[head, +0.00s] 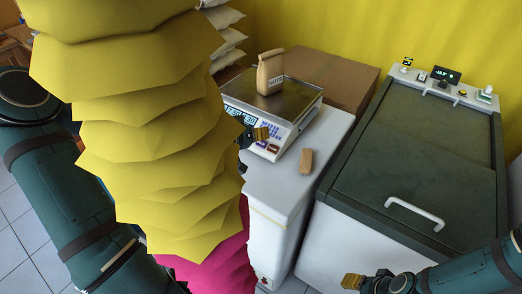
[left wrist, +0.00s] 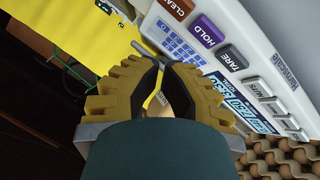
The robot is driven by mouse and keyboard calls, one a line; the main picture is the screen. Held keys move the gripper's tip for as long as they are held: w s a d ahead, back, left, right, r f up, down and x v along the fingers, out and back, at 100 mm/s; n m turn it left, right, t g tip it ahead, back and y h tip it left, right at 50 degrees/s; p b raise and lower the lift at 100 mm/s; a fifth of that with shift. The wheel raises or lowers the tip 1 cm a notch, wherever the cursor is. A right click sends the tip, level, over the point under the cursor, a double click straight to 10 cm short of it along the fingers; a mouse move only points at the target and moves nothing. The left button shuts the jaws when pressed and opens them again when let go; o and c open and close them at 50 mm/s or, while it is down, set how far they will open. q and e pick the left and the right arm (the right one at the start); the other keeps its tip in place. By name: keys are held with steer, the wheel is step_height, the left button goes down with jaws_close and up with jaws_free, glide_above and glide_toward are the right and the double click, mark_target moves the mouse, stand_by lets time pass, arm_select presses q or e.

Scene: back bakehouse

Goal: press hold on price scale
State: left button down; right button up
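The price scale (head: 284,108) stands on a white counter, its lit display and keys facing the front left. A paper bag (head: 270,75) stands upright on its metal plate. In the left wrist view the purple HOLD key (left wrist: 208,32) lies between the red-brown CLEAR key (left wrist: 176,8) and the dark TARE key (left wrist: 233,57). My left gripper (head: 260,134) is over the front of the key panel, its tips together and holding nothing visible. In the left wrist view the tips (left wrist: 160,60) are below and left of HOLD; contact cannot be told. My right gripper (head: 352,282) is low, in front of the chest.
A tall yellow stack of folded layers (head: 150,120), pink below, hides part of my left arm. A wooden block (head: 306,160) lies on the counter (head: 285,185). A cardboard box (head: 330,80) is behind. A dark-lidded chest (head: 420,160) is right. Egg trays (left wrist: 285,155) show beside the scale.

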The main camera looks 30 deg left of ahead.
arm_select(q)
steer(key=shift+w+f+b, duration=0.35)
steer(key=shift+f+b, duration=0.05)
steer(key=shift+f, duration=0.2)
steer(key=shift+w+f+b, duration=0.35)
steer(key=shift+f, duration=0.25)
arm_select(e)
steer(key=shift+w+f, duration=0.25)
steer(key=shift+f, duration=0.85)
arm_select(q)
steer(key=shift+d+f, duration=0.1)
steer(key=shift+f, duration=0.05)
steer(key=shift+w+f, duration=0.2)
arm_select(e)
steer(key=shift+f, duration=0.15)
arm_select(q)
steer(key=shift+w+f+b, duration=0.2)
steer(key=shift+f+b, duration=0.15)
steer(key=shift+b, duration=0.05)
arm_select(e)
steer(key=shift+f, duration=0.2)
arm_select(q)
steer(key=shift+s+r+p, duration=0.45)
steer(key=shift+r+p, duration=0.25)
steer(key=shift+p, duration=0.4)
arm_select(e)
steer(key=shift+r, duration=1.05)
